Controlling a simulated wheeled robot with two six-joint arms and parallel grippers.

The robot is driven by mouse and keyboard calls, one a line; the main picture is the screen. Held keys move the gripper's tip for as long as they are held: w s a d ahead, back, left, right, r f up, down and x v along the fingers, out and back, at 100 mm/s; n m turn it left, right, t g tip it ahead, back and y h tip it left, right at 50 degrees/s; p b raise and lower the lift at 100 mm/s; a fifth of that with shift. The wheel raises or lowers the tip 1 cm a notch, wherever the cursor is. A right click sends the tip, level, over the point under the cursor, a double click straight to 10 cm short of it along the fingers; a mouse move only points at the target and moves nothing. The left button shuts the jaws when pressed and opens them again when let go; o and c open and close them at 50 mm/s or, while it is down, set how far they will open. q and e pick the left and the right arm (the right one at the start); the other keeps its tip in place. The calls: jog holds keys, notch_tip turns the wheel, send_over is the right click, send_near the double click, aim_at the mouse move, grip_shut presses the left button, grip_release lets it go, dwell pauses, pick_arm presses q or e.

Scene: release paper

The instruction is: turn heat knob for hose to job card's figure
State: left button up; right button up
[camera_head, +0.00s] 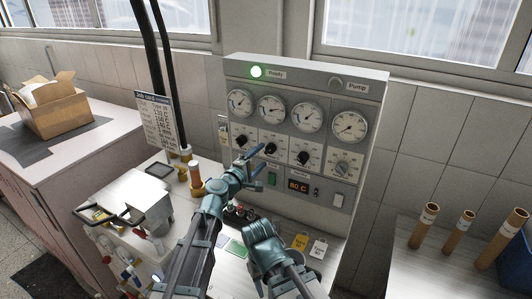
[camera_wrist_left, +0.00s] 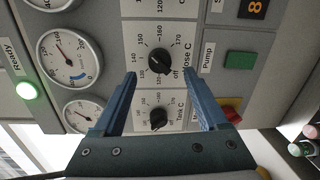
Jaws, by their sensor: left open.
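The control panel (camera_head: 318,95) carries a row of black knobs under round gauges. The hose knob (camera_wrist_left: 160,62), labelled Hose C, has a numbered dial with an off mark; its pointer seems turned toward off, but I cannot be sure. It also shows in the head view (camera_head: 270,149). The tank knob (camera_wrist_left: 158,119) is beside it. My left gripper (camera_wrist_left: 158,78) is open, with its fingertips in front of the panel either side of the hose knob, seemingly not touching it. The job card (camera_head: 160,122) lists several figures, too small to read surely. My right gripper (camera_head: 262,240) is low in front; its fingers are unclear.
The green ready lamp (camera_head: 257,72) is lit. A green pump button (camera_wrist_left: 239,60) and a red and yellow switch (camera_wrist_left: 230,110) sit near my left fingers. A metal container (camera_head: 149,203) stands on the left worktop. Cardboard tubes (camera_head: 458,232) stand at right.

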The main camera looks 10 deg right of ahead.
pick_arm(q)
jog(key=v, duration=0.8)
jog(key=shift+s+a, duration=0.2)
jog(key=shift+s, duration=0.15)
jog(key=s+a+f+m+g+y, duration=0.3)
jog(key=s+a+f+m+g, duration=0.15)
jog(key=s+f+m, duration=0.35)
jog(key=s+a+f+m+g+y, duration=0.35)
jog(key=s+f+g, duration=0.25)
jog(key=f, duration=0.4)
jog(key=s+a+f+g+y, duration=0.1)
jog(key=s+a+y, duration=0.15)
jog(key=a, duration=0.25)
jog(key=s+a+f+g+y, duration=0.1)
jog(key=s+a+f, duration=0.15)
jog(key=a, duration=0.25)
jog(key=s+d+f+m+g+y+b, duration=0.1)
jog(key=s+d+f+m+b, duration=0.2)
jog(key=s+d, duration=0.4)
jog(key=d+m, duration=0.1)
jog(key=d, duration=0.2)
jog(key=shift+d+y, duration=0.15)
jog(key=shift+y, duration=0.15)
jog(key=shift+f+g, duration=0.1)
jog(key=shift+g, duration=0.15)
